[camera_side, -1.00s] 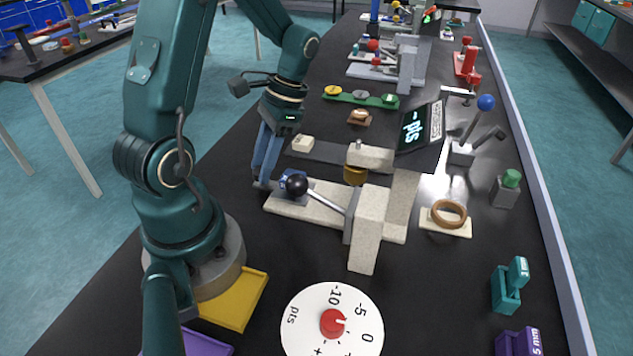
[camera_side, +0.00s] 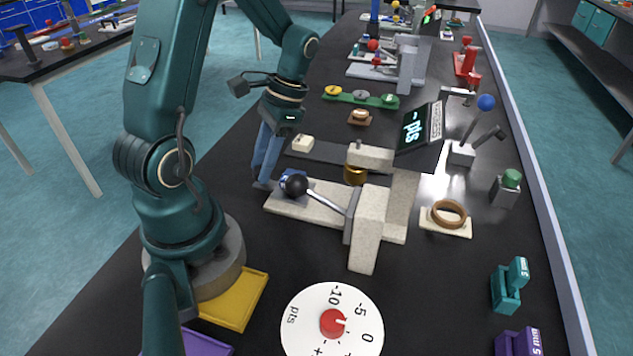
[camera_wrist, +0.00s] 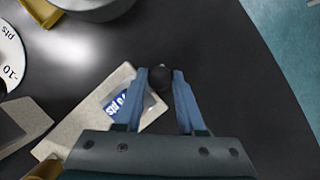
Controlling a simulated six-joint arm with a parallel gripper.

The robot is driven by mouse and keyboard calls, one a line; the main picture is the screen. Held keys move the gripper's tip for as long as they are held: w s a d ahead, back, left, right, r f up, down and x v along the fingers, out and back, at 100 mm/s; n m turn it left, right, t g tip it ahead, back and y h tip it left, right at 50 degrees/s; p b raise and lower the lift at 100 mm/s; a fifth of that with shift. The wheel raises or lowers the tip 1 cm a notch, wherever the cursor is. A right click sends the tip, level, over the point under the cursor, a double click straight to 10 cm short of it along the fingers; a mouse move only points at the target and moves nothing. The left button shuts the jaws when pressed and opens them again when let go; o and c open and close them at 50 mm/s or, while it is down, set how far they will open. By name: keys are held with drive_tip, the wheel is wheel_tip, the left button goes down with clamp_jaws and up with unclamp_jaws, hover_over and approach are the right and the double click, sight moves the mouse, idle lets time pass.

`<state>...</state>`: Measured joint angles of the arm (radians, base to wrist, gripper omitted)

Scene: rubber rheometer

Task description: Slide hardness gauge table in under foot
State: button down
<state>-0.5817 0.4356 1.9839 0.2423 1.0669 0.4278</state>
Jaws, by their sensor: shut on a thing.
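The hardness gauge (camera_side: 367,228) is a cream frame on a pale base (camera_side: 325,213), with a brass-coloured foot (camera_side: 355,175) under its head. A black ball on a lever (camera_side: 297,185) rises from its side. At the base's left end, a blue block lies on a small grey table, partly hidden by the ball. The wrist view shows the block's label, "70 pts" (camera_wrist: 122,102), and the grey table (camera_wrist: 152,106). My gripper (camera_side: 263,183) points down at that end. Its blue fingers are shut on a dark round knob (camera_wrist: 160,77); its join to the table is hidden.
The tilted display (camera_side: 420,129) reads "- pts". A white dial (camera_side: 332,322) with a red knob lies in front. A ring on a pale plate (camera_side: 447,217) stands at right. A dark bar with a cream block (camera_side: 302,144) lies behind the gauge. The bench between gauge and dial is clear.

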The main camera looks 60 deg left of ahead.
drive_tip(key=w+d, duration=0.5)
drive_tip(key=shift+w+d, duration=0.15)
drive_tip(key=shift+w, duration=0.15)
drive_tip(key=c, duration=0.5)
unclamp_jaws()
drive_tip(key=shift+s, duration=0.1)
drive_tip(key=shift+v, duration=2.6)
